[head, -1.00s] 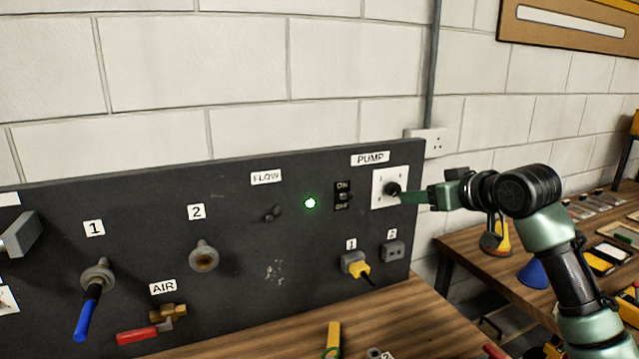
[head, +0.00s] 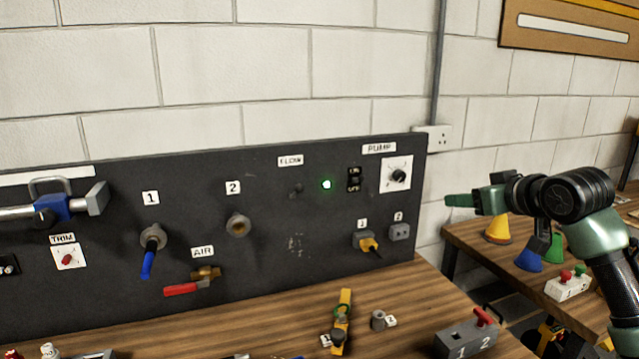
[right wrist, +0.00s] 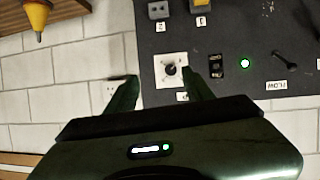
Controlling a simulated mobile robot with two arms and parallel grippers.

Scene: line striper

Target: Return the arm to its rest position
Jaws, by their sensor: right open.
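My right arm comes in from the right in the head view. Its gripper (head: 460,200) is in the air to the right of the black panel (head: 100,215), apart from the pump knob (head: 399,176). In the right wrist view the two fingers (right wrist: 160,95) are spread with nothing between them on this side of the panel, and the pump knob (right wrist: 171,71) on its white plate shows beyond them. My left gripper is not in view.
The panel has a lit green lamp (head: 326,184), a blue-handled valve (head: 150,250) and a red air lever (head: 185,289). A grey box with a red lever (head: 468,338) stands on the bench. A side table (head: 475,245) with coloured cones lies below my right arm.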

